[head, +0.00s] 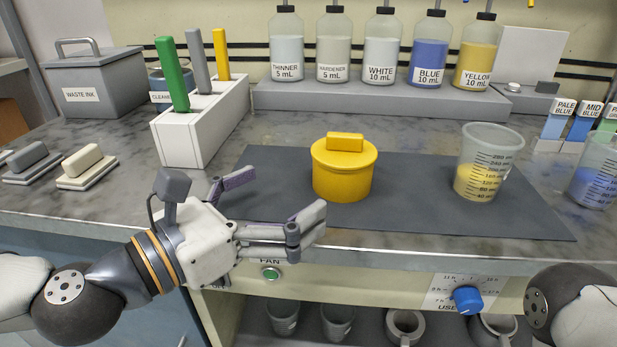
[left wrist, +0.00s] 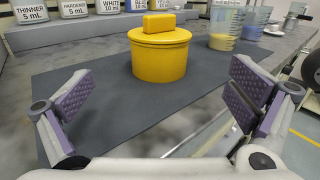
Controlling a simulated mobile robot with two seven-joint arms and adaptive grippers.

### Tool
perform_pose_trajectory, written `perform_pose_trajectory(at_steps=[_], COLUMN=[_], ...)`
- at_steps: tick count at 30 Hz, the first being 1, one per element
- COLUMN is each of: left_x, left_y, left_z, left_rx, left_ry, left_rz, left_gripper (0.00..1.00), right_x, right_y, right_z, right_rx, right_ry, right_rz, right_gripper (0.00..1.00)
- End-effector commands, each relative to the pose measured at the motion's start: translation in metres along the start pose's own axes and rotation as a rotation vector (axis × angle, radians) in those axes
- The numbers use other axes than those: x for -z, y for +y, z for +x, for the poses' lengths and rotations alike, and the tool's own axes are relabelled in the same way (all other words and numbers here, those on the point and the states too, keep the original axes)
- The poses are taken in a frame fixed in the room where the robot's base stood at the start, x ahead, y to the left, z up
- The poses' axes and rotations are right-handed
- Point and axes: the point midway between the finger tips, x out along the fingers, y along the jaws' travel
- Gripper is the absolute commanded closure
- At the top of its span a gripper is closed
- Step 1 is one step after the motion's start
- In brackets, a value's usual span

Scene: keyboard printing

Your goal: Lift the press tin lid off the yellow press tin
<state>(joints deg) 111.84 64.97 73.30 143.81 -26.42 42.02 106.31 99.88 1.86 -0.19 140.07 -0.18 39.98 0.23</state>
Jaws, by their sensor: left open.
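The yellow press tin (head: 342,184) stands upright on the dark mat, with its yellow lid (head: 344,152) seated on top. The lid has a raised block handle (head: 345,141). My left gripper (head: 277,202) is open and empty, in front and to the left of the tin and apart from it. In the left wrist view the tin (left wrist: 160,64) and lid (left wrist: 160,36) show ahead, beyond and between the open fingers (left wrist: 160,103). My right gripper is out of view; only part of my right arm shows at the lower right.
The dark mat (head: 440,218) is mostly bare around the tin. A clear cup with yellow liquid (head: 482,165) stands on its right. A white rack with coloured handles (head: 203,122) is to the left. Labelled bottles (head: 334,50) stand on a shelf behind.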

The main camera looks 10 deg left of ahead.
Motion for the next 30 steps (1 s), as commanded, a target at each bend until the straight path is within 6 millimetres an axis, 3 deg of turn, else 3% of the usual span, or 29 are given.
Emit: perform_pose_trajectory(at_steps=[4,7,12,18,22,30], left_x=[0.002,0.004,-0.003,-0.003,-0.002,-0.001], left_y=[0.001,0.000,-0.001,0.000,0.001,0.001], left_z=[0.009,0.029,0.071,0.108,0.119,0.121], left_rx=[-0.001,0.002,0.001,-0.001,-0.001,-0.001], left_ry=[-0.004,-0.002,-0.005,-0.004,-0.004,-0.003], left_rz=[-0.006,-0.006,-0.002,-0.002,-0.003,-0.004], left_gripper=[0.00,0.00,0.00,0.00,0.00,0.00], right_x=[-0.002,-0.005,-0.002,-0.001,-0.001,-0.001], right_y=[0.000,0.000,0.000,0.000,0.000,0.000], right_z=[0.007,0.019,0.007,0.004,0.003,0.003], right_rx=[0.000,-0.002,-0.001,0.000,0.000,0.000], right_ry=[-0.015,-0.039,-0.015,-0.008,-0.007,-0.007], right_rz=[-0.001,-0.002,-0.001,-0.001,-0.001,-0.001], right_gripper=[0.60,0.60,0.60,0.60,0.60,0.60])
